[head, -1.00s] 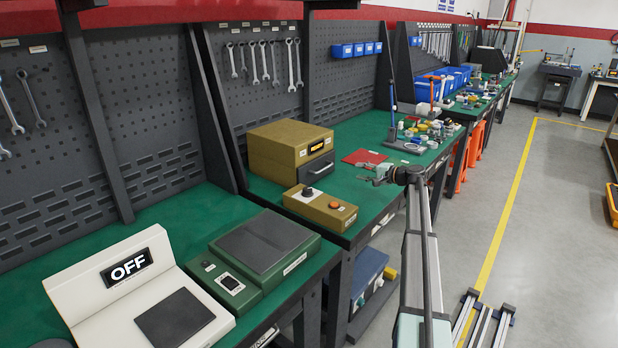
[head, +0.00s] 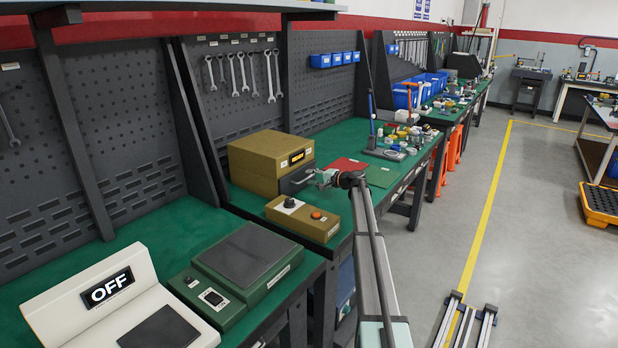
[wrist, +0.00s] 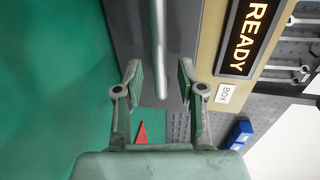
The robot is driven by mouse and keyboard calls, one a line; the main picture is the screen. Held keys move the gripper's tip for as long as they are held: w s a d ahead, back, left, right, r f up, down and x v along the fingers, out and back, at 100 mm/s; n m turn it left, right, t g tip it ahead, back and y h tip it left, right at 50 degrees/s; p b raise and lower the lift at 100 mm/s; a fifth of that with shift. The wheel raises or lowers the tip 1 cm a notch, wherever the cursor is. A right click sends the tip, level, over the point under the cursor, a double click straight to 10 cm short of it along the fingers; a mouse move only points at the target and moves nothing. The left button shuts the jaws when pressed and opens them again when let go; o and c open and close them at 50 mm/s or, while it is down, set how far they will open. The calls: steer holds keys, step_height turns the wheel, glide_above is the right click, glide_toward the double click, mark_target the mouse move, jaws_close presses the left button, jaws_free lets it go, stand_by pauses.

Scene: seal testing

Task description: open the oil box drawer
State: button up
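The oil box (head: 255,160) is a brown-gold box with a lit display, standing on the green bench top. Its dark drawer front (head: 296,176) faces right in the head view and looks closed. In the wrist view the drawer's pale bar handle (wrist: 159,45) runs down between my two fingertips, in front of the dark drawer face (wrist: 190,50). My gripper (wrist: 158,78) is open, with one finger on each side of the handle line, and no contact shows. In the head view my gripper (head: 322,178) is right at the drawer front.
A green scale (head: 245,265) and a white OFF unit (head: 120,300) are nearer.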

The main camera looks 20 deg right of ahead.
steer(key=shift+x, duration=0.95)
jaws_close()
steer(key=shift+s, duration=0.1)
